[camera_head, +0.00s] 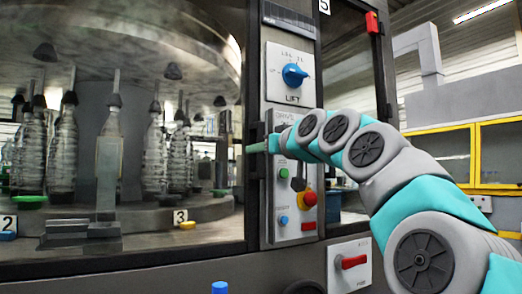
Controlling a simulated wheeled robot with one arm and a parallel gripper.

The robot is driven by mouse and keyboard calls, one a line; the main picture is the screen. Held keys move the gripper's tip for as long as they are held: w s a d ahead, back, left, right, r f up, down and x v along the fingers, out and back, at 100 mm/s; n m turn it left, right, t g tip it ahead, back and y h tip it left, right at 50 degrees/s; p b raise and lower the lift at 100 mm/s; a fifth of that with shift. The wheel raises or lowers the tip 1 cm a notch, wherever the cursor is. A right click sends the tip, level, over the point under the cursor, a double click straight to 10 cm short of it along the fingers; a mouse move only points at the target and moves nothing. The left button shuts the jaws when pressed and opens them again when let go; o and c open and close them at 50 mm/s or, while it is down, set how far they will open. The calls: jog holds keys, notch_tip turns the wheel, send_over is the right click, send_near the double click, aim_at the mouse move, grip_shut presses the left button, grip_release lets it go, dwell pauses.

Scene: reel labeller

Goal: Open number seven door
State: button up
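No label with a seven shows in this view, so I cannot tell which door is number seven. A large glazed door (150,262) with a dark frame fills the left side. A second glazed door (350,60) stands right of the control panel, partly hidden by my arm. My gripper (257,148) is at the left edge of the control panel, by the dark frame of the left door. A dark handle-like part (256,132) shows right beside it. The fingers are small and seen side-on, so their opening and any contact are unclear.
The control panel (290,70) carries a blue LIFT knob (294,75), a red-and-yellow button (309,198) and other buttons. A red rotary switch (352,262) sits below right. Bottles (62,150) and labels 2 (8,222) and 3 (181,216) show behind the glass; label 5 (324,6) is above.

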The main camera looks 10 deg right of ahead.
grip_shut()
dwell(1.2)
